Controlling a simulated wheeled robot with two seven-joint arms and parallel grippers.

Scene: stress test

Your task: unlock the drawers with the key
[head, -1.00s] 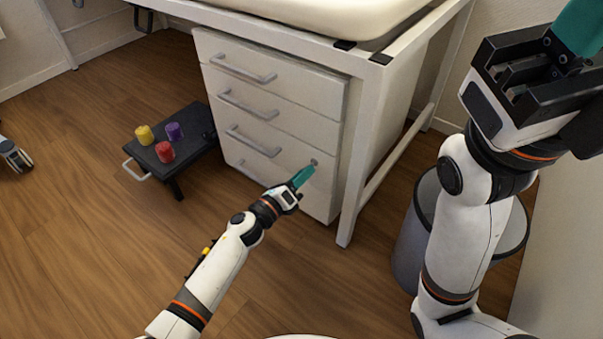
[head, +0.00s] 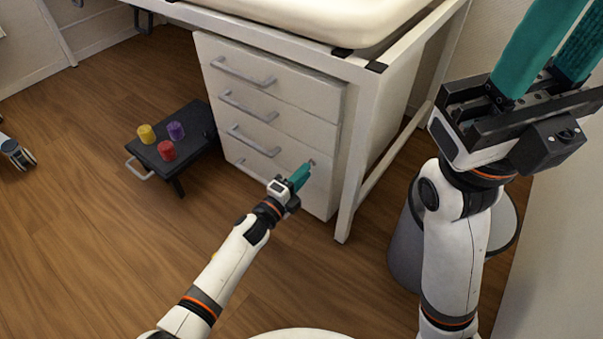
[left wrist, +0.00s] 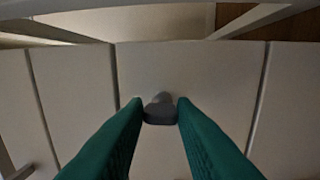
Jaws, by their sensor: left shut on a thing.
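The white drawer unit (head: 285,90) stands under the table, with grey bar handles on its front. My left gripper (head: 306,170) is at the right side of a lower drawer. In the left wrist view its green fingers (left wrist: 160,108) are shut on the dark grey key (left wrist: 160,114). A round lighter lock (left wrist: 162,97) shows just behind the key on the drawer front. I cannot tell how far the key is in the lock. My right gripper (head: 562,45) is raised at the upper right, its fingers apart and the tips near or past the picture's edge.
A low black stand (head: 196,152) with yellow, purple and red pieces is left of the drawers. A white table leg (head: 352,175) is close right of my left gripper. A grey bin (head: 403,248) stands behind my right arm. The wooden floor in front is clear.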

